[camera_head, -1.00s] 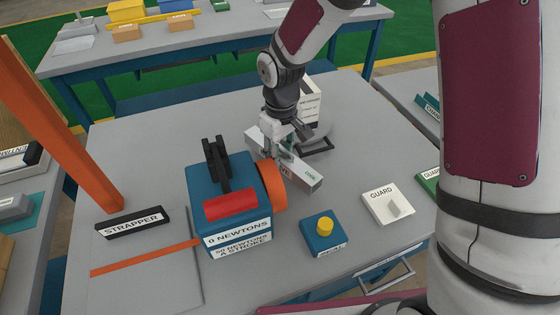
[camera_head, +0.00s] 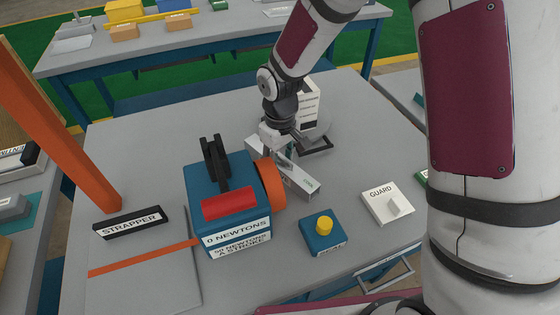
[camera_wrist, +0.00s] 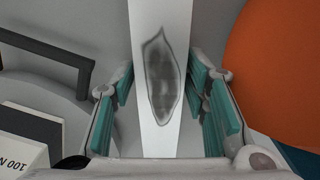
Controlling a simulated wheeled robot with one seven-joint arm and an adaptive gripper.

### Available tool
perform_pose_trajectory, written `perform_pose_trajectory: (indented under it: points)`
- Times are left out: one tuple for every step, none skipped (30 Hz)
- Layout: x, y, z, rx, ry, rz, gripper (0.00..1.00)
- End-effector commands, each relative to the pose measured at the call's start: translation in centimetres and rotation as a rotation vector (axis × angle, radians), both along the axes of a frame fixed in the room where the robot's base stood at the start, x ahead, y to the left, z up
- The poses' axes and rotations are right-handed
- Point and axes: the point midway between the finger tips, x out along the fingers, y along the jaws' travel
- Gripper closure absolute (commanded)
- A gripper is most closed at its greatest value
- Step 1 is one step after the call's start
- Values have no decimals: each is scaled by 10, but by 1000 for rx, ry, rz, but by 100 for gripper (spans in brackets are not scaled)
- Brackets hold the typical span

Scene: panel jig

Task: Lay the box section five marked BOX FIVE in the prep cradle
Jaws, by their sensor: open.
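A pale grey box section (camera_head: 300,182) slants across the grey table, just right of the strapper's orange ring. In the wrist view the box section (camera_wrist: 160,30) runs between my two teal finger pads, which stand apart with a gap on each side. A dark oval patch shows on its top face. I cannot tell whether it rests on the table or on a support. No cradle can be made out.
The blue strapper (camera_head: 222,185) with its orange ring (camera_head: 270,185) stands close on the left. A yellow-topped blue button box (camera_head: 323,235) and the white GUARD switch (camera_head: 386,203) are in front. A white labelled box (camera_head: 308,100) and a dark handle (camera_head: 316,146) are behind.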

Motion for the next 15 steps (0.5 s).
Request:
perform_pose_trajectory:
  points:
    - [0, 0, 4, 0, -2, -1, 59]
    - [1, 0, 7, 1, -3, -1, 59]
    - [1, 0, 12, 1, -4, -1, 59]
    - [1, 0, 16, 1, -4, -1, 59]
    - [1, 0, 22, 1, -6, -2, 59]
    - [1, 0, 29, 2, -5, -2, 59]
    - [1, 0, 35, 2, -5, -1, 59]
    - [1, 0, 42, 1, -7, -1, 59]
    - [1, 0, 50, 1, -6, 0, 59]
    - [1, 0, 57, 1, -7, -1, 59]
    - [1, 0, 63, 1, -6, -2, 59]
    - [1, 0, 72, 1, -7, -2, 59]
    - [1, 0, 78, 1, -6, -2, 59]
    - [1, 0, 83, 1, -6, -1, 59]
    - [1, 0, 90, 1, -4, -1, 59]
